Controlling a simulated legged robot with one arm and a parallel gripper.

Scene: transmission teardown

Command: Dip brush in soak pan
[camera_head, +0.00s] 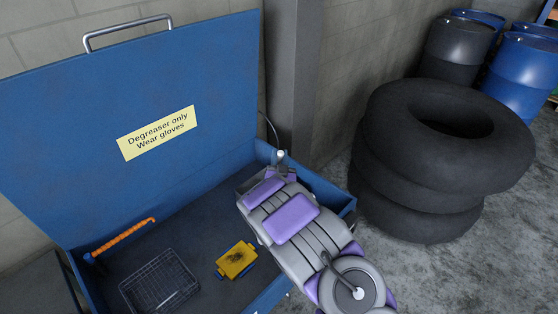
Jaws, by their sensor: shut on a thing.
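My gripper (281,172) is at the far end of my grey and purple arm, over the right part of the blue wash tub. Its jaws are mostly hidden behind my own arm. A small pale-tipped piece, which looks like the end of the brush (281,155), sticks up at the gripper; its bristles are hidden. A grey edge that may be the soak pan (245,180) shows just left of my gripper. The rest of it is covered by my arm, so I cannot tell whether the brush touches it.
The blue tub (334,195) has its lid (70,120) raised behind. Stacked tires (425,195) and drums (458,52) stand at the right.

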